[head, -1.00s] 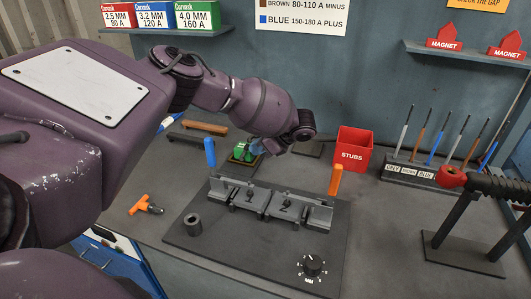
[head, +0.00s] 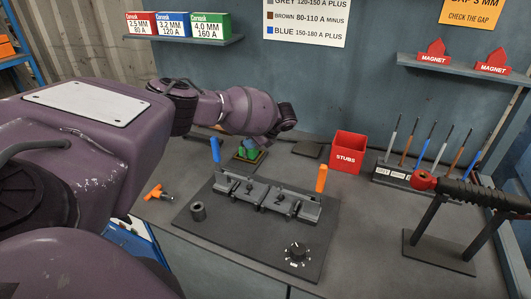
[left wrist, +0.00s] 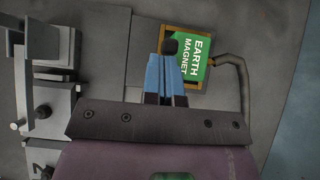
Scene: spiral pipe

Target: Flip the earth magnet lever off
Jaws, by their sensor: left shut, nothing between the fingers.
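The earth magnet (left wrist: 199,58) is a green block with a white "EARTH MAGNET" label and a tan edge. It lies on the bench behind the grey clamp fixture, and its green top shows in the head view (head: 246,153) below my left wrist. A dark round knob (left wrist: 170,46), seemingly the lever's end, shows at the label's left side. My left gripper (left wrist: 167,72) has blue fingers, shut and empty, over the magnet's left edge by the knob. I cannot tell whether they touch it. The lever's shaft is hidden. My right gripper is not in view.
A clamp fixture with upright blue (head: 215,150) and orange (head: 321,178) handles stands in front of the magnet. A red STUBS bin (head: 348,149) stands to the right. A grey cable (left wrist: 236,72) runs from the magnet. A torch on a black stand (head: 440,250) is at far right.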

